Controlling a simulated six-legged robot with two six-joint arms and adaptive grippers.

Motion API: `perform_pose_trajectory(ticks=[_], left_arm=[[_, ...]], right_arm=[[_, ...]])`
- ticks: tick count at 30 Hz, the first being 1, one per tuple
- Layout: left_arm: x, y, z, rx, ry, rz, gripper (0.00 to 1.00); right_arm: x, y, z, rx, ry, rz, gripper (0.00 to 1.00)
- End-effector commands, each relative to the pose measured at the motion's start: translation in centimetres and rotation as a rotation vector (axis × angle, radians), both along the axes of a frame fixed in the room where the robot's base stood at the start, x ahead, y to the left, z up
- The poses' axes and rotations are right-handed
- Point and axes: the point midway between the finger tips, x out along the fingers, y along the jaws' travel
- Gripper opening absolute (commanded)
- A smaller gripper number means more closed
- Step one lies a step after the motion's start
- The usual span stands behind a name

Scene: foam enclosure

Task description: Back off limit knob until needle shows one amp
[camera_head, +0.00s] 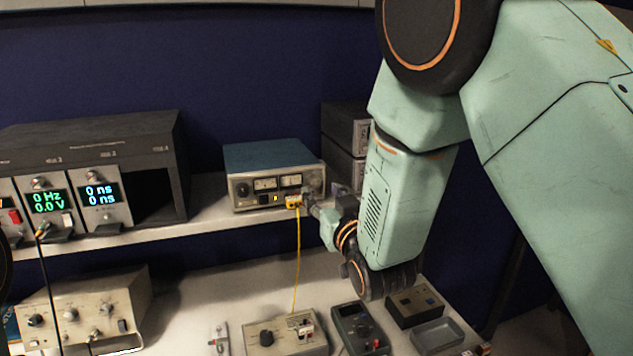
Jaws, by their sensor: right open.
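A power supply (268,160) with a blue top and a pale front panel stands on the shelf at the middle. Its front has two small meters, a round knob at the left and a small lit yellow spot below. The needle positions are too small to read. My right gripper (308,199) is open at the lower right of the panel, close to its front. It hides that corner, so I cannot tell which knob is there or whether I touch it. A yellow plug (293,202) sits at the panel beside the gripper. My left gripper is not in view.
A yellow cable (298,260) hangs from the plug to a beige box (286,333) on the bench. A dark instrument rack (90,150) with lit displays stands left on the shelf. Dark boxes (346,130) stand behind my right arm.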

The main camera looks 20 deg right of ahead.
Motion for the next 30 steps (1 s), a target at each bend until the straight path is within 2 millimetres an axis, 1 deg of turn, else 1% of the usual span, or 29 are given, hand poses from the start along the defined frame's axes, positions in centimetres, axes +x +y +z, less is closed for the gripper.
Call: perform_pose_trajectory(ticks=[1,3,9,15,21,23,30], left_arm=[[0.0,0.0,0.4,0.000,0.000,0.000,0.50],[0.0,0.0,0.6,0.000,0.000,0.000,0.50],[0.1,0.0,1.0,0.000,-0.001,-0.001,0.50],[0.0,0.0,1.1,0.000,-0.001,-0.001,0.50],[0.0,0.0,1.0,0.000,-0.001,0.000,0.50],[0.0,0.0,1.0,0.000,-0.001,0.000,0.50],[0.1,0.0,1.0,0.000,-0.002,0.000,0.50]], right_arm=[[0.8,0.0,0.1,0.001,0.000,0.000,0.46],[1.8,0.0,0.1,0.002,0.000,0.000,0.46],[3.9,0.0,0.1,0.001,0.000,0.002,0.46],[4.7,0.0,0.1,0.000,0.001,0.003,0.46],[4.8,0.0,0.0,0.000,0.001,0.003,0.46],[4.8,0.0,0.0,0.001,0.002,0.003,0.43],[4.8,0.0,0.0,0.001,0.002,0.002,0.22]])
